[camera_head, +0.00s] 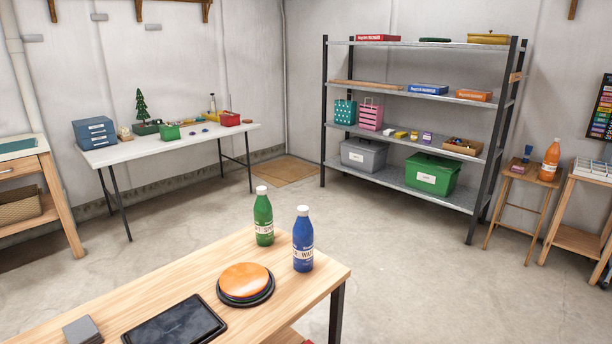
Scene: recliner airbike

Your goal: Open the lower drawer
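A small blue drawer unit (95,132) stands at the left end of the white table (115,152) by the back wall. Its front has stacked drawers with pale labels or handles, and they look shut. A wooden side table (52,189) at the left edge also has a drawer (20,168) under its top, and it looks shut. I cannot tell which of these holds the lower drawer of the task. Neither of my grippers is in view.
A wooden table (180,275) stands close in front, with a green bottle (264,222), a blue bottle (303,245), stacked discs (244,281) and a black tablet (175,324). A metal shelf (408,121) stands at the back. The concrete floor between is clear.

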